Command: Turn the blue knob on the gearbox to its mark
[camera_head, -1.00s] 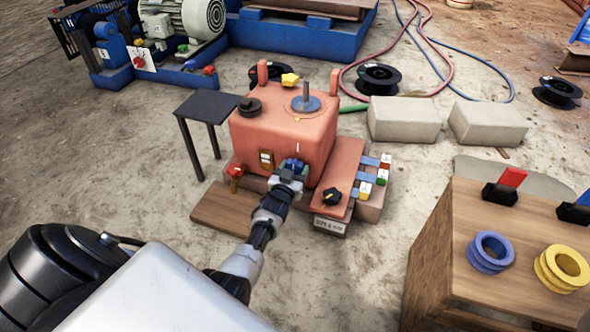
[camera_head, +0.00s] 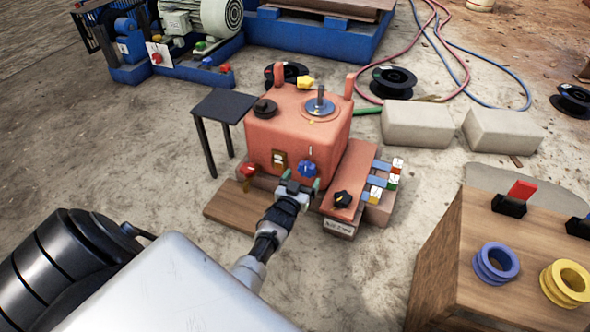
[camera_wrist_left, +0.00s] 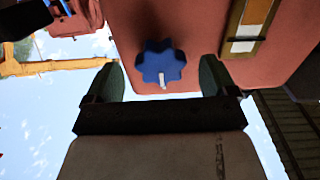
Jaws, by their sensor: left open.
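The blue lobed knob (camera_head: 307,169) is on the front face of the orange-red gearbox (camera_head: 297,128). A thin white mark (camera_head: 311,152) shows just above it. My left gripper (camera_head: 298,186) is open and empty, just in front of and below the knob, apart from it. In the left wrist view the knob (camera_wrist_left: 160,62) shows beyond and between the two open fingertips (camera_wrist_left: 158,80). A short white line (camera_wrist_left: 162,80) shows at its lower edge there; I cannot tell whether it lines up with the mark. My right gripper is not in view.
A red knob (camera_head: 248,170) and a small switch plate (camera_head: 279,160) sit left of the blue knob. A black knob (camera_head: 342,199) is on the lower right block. A dark stand (camera_head: 223,106) is at the gearbox's left. A wooden box (camera_head: 465,240) stands at right.

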